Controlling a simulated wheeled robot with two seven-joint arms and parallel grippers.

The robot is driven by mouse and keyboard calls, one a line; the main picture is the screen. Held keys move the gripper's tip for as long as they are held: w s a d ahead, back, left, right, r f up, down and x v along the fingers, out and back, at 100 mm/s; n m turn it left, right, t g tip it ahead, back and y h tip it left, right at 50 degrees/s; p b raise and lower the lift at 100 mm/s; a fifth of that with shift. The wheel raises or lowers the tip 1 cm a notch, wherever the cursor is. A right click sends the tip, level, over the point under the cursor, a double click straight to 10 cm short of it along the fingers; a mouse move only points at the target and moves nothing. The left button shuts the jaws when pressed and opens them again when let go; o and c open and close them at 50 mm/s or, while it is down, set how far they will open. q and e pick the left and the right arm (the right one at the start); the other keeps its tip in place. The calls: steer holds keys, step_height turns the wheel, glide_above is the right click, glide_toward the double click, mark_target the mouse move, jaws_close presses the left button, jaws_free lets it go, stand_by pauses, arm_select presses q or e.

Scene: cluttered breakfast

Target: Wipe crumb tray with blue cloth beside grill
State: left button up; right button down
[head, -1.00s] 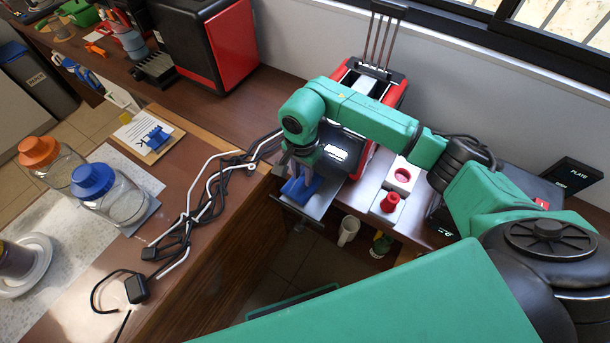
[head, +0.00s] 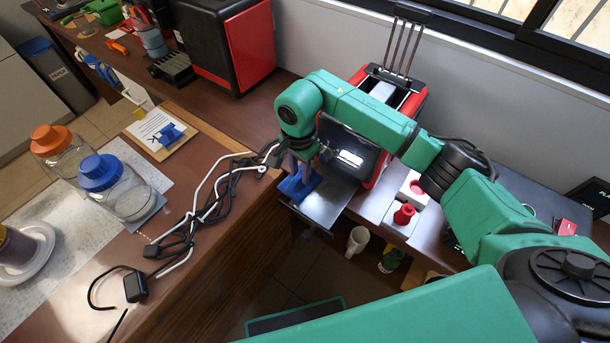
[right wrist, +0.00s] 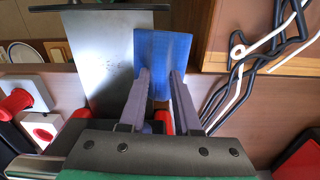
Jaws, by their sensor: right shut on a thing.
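My right gripper (head: 303,172) is shut on the blue cloth (head: 298,188), which hangs from its fingers. The cloth is over the outer left end of the grey metal crumb tray (head: 335,195), which sticks out from the red and black appliance (head: 414,103). In the right wrist view, the cloth (right wrist: 172,48) shows as a blue square between the fingers (right wrist: 160,88), overlapping one side of the tray (right wrist: 95,55). I cannot tell whether the cloth presses on the tray. My left gripper is not in view.
Black and white cables (head: 205,205) lie on the counter left of the tray. Two jars, with orange (head: 54,138) and blue (head: 100,171) lids, stand further left. A red knob-like item (head: 404,214) is to the right. A white mug (head: 357,241) stands below.

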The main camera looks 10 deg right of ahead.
steer(key=shift+w+a+f, duration=0.1)
steer(key=shift+w+a, duration=0.1)
steer(key=shift+w+a+b, duration=0.65)
steer(key=shift+w+b, duration=0.15)
steer(key=shift+w+a, duration=0.25)
steer(key=shift+w, duration=0.15)
steer(key=shift+r+p, duration=1.05)
steer(key=shift+r, duration=1.2)
steer(key=shift+s, duration=0.1)
